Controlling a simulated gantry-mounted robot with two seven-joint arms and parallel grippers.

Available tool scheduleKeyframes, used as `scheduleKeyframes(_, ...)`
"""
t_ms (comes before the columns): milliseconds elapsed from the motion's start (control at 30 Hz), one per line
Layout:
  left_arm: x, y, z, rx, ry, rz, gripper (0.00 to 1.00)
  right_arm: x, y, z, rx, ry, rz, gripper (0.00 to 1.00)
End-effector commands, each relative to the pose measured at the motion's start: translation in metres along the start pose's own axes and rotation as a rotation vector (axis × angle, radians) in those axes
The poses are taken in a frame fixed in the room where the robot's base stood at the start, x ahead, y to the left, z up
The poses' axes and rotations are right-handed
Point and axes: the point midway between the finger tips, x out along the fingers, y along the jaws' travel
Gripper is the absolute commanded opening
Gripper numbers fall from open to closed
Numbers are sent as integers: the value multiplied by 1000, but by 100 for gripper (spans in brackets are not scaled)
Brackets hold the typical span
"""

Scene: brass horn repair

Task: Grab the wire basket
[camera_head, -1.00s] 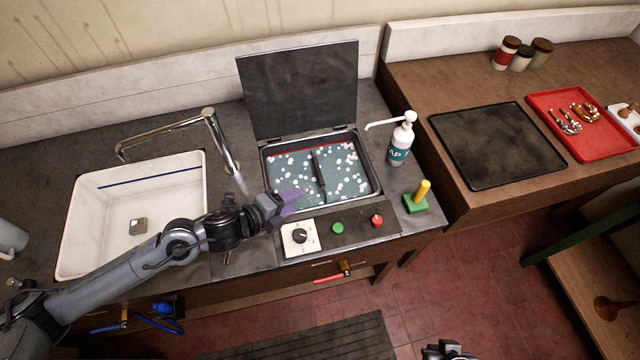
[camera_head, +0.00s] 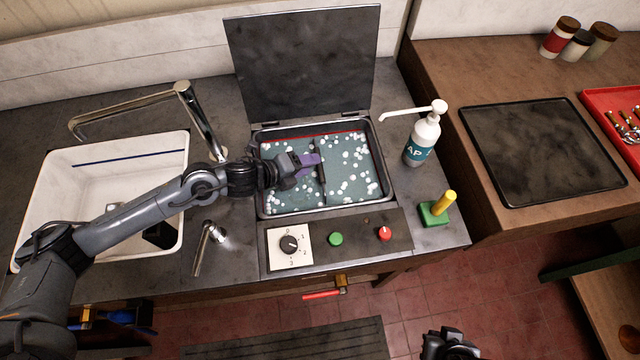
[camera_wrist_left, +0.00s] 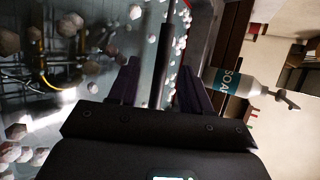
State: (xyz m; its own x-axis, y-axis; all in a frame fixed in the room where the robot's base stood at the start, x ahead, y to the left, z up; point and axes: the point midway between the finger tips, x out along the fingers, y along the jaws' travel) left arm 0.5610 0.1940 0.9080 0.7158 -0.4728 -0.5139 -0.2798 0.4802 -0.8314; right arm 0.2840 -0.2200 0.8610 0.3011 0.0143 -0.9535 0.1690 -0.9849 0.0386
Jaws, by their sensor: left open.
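The wire basket sits in the sink-like metal tank (camera_head: 382,190), mostly hidden under teal liquid with white foam lumps. Its dark handle bar (camera_head: 321,180) stands out above the liquid in the head view. My left gripper (camera_head: 314,165) is over the tank, its purple fingers open at the handle bar. In the left wrist view the bar (camera_wrist_left: 163,45) shows between the two open fingers (camera_wrist_left: 158,70), apart from both as far as I can see. My right gripper (camera_head: 450,346) shows only partly at the bottom edge, and its fingers are unclear.
The tank's lid (camera_head: 303,65) stands open behind it. A soap bottle (camera_head: 423,138) and a green block with a yellow peg (camera_head: 437,210) stand to the right. A control panel (camera_head: 360,236) lies in front. A white sink (camera_head: 40,200) and a tap (camera_head: 190,105) are left.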

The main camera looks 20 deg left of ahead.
Motion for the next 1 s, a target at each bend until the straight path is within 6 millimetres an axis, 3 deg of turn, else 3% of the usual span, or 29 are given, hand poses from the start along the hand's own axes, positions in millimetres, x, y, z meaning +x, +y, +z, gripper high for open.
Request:
scheduleKeyframes(267,18,-1,-1,0,1,-1,49,2,0,-1,-1,5,1,0)
scheduleKeyframes(600,58,-2,-1,-1,0,-1,49,8,-2,0,6,6,-4,0)
scheduleKeyframes(967,64,-2,-1,1,0,-1,49,8,-2,0,9,6,-6,0)
scheduleKeyframes(1000,64,-2,-1,1,0,-1,42,8,-2,0,9,6,-6,0)
